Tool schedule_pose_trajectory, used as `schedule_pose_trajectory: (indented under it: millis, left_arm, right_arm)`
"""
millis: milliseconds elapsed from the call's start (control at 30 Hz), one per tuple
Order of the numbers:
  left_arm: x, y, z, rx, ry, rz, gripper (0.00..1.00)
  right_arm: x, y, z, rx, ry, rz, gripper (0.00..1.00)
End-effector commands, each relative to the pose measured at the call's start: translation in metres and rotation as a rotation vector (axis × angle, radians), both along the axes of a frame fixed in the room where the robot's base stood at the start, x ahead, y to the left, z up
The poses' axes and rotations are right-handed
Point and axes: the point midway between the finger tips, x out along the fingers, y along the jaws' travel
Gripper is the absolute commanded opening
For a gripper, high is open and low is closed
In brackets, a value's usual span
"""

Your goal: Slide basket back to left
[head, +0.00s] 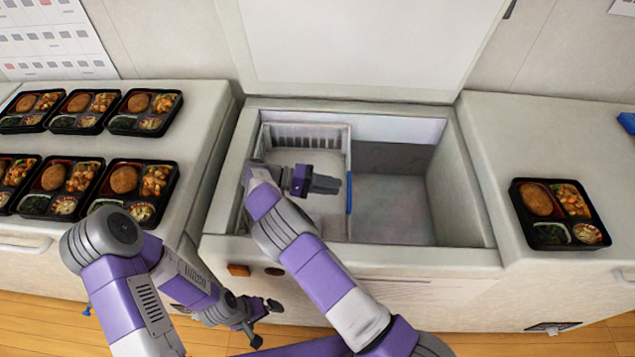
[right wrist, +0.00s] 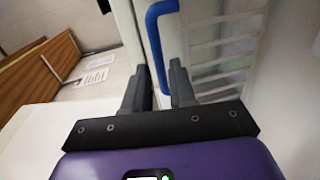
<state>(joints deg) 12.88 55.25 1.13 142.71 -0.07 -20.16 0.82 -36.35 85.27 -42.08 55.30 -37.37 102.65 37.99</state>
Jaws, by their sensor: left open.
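The white slatted basket (head: 300,133) sits in the left part of the open chest freezer. A blue handle (head: 349,193) is on its right side. My right gripper (head: 329,184) is over the basket, pointing right, with its fingertips close to the handle. In the right wrist view the fingers (right wrist: 158,85) are parted, and the lower end of the blue handle (right wrist: 158,45) shows between or just beyond their tips; contact cannot be told. My left gripper (head: 262,322) is open and empty, low in front of the freezer.
The freezer's right side has a bare floor (head: 390,210). Its lid (head: 360,45) stands open behind. Several bento trays (head: 124,179) lie on the left counter (head: 206,100). One bento tray (head: 557,214) lies on the right counter (head: 540,130).

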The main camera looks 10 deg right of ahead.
Motion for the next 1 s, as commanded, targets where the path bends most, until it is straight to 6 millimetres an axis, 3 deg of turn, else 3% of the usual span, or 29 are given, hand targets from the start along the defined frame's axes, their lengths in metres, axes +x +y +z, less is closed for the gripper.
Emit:
schedule_pose_trajectory:
  millis: [200,400,1000]
  left_arm:
    - [0.0,0.0,0.003,0.0,0.0,0.0,1.0]
    - [0.0,0.0,0.002,0.0,0.0,0.0,1.0]
    - [0.0,0.0,0.001,0.0,0.0,0.0,1.0]
  right_arm:
    - [0.008,0.028,0.005,0.002,0.0,0.002,0.25]
    - [0.012,0.042,0.008,0.0,-0.001,0.002,0.25]
    - [0.013,0.049,0.01,0.001,0.0,0.001,0.25]
